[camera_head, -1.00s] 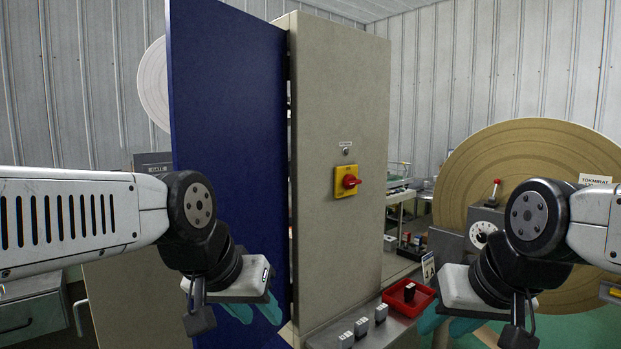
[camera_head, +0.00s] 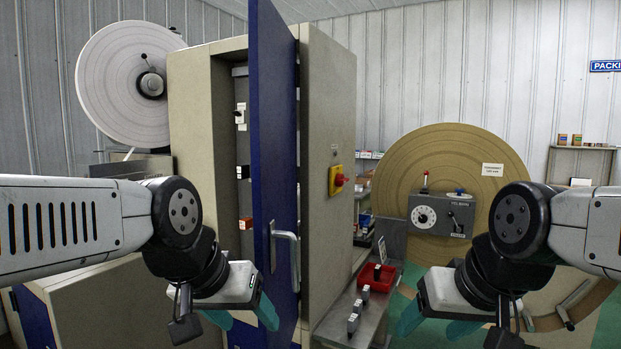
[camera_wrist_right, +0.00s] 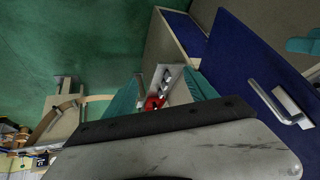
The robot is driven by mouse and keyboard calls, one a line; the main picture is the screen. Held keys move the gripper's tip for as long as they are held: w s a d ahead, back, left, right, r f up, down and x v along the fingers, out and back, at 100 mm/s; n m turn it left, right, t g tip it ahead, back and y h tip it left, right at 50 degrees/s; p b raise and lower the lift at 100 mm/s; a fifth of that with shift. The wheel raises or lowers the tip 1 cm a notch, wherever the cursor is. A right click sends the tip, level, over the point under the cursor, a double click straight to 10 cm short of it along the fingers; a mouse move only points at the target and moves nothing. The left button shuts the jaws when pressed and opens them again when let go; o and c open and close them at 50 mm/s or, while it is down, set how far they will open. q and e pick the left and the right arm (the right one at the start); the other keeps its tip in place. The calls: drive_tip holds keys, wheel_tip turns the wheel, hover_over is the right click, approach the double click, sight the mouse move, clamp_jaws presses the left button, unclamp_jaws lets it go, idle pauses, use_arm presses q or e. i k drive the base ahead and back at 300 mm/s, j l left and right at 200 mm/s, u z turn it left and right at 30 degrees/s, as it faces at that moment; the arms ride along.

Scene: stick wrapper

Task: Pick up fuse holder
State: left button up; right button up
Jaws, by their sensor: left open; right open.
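A small black block (camera_head: 377,272), which may be the fuse holder, stands in a red tray (camera_head: 376,284) on a narrow metal shelf beside the cabinet. Several small grey blocks (camera_head: 358,308) stand in a row on the same shelf, nearer to me. My left gripper (camera_head: 243,316) is open and empty in front of the blue cabinet door. My right gripper (camera_head: 434,322) is open and empty, right of the shelf and apart from the tray. In the right wrist view the red tray (camera_wrist_right: 154,103) shows small between the teal fingers.
The blue door (camera_head: 272,150) of the beige cabinet (camera_head: 330,110) stands open, with its handle (camera_head: 285,255) near my left gripper. A large brown reel (camera_head: 455,150) with a grey control box (camera_head: 440,215) stands behind my right arm.

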sight(358, 307)
drive_tip(key=j+z, duration=0.3)
drive_tip(key=j, duration=0.9)
drive_tip(key=z, duration=0.45)
drive_tip(key=l, duration=0.6)
drive_tip(key=i+l, duration=0.1)
drive_tip(key=l, duration=0.2)
drive_tip(key=i+l, duration=0.15)
drive_tip(key=i+l+z, duration=0.1)
drive_tip(key=l, duration=0.3)
drive_tip(key=i+j, duration=0.3)
drive_tip(key=i, duration=0.15)
